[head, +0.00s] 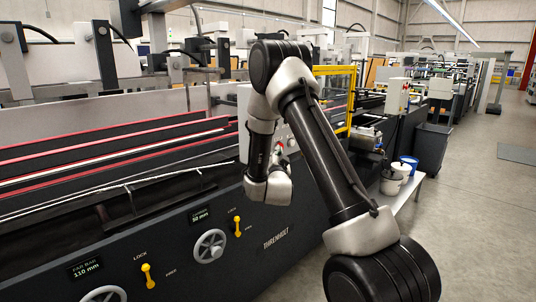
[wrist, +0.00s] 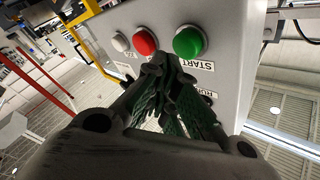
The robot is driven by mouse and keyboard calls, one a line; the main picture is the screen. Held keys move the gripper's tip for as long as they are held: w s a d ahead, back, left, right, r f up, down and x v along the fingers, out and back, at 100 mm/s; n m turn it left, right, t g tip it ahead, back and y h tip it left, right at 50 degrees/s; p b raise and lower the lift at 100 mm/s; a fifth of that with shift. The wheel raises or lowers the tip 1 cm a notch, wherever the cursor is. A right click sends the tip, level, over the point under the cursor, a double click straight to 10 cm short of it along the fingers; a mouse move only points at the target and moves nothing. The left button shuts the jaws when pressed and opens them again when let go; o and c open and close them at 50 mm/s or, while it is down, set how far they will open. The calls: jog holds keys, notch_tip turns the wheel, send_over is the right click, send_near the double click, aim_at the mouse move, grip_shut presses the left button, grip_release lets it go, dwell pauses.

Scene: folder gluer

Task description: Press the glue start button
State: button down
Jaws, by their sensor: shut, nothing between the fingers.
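The green start button (wrist: 189,41) is a round domed button on a light grey control panel (wrist: 225,35), with a START label (wrist: 195,65) beside it. My gripper (wrist: 168,65) is shut and empty in the wrist view. Its fingertips appear close to the green button and the red button (wrist: 144,41), a little below them in the picture. I cannot tell whether they touch the panel. In the head view the grey panel box (head: 244,112) is partly hidden behind my arm, and the gripper's fingers are not clearly seen.
A pale button (wrist: 122,41) sits beside the red one. A label below START is partly covered by my gripper. The yellow guard frame (head: 350,100) stands just right of the panel. Buckets (head: 391,180) sit on a low bench, and open floor (head: 470,220) lies to the right.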

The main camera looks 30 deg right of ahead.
jog(key=shift+w, duration=0.15)
jog(key=shift+w+a, duration=0.15)
jog(key=shift+w, duration=0.1)
jog(key=shift+w+a, duration=0.15)
jog(key=shift+w, duration=0.35)
dwell(0.8)
dwell(0.4)
jog(key=shift+s+d, duration=0.3)
jog(key=shift+s, duration=0.6)
jog(key=shift+s+d, duration=0.3)
jog(key=shift+s, duration=0.5)
jog(key=shift+s+d, duration=0.25)
jog(key=shift+s, duration=0.5)
jog(key=shift+s+d, duration=0.3)
jog(key=shift+s, duration=0.5)
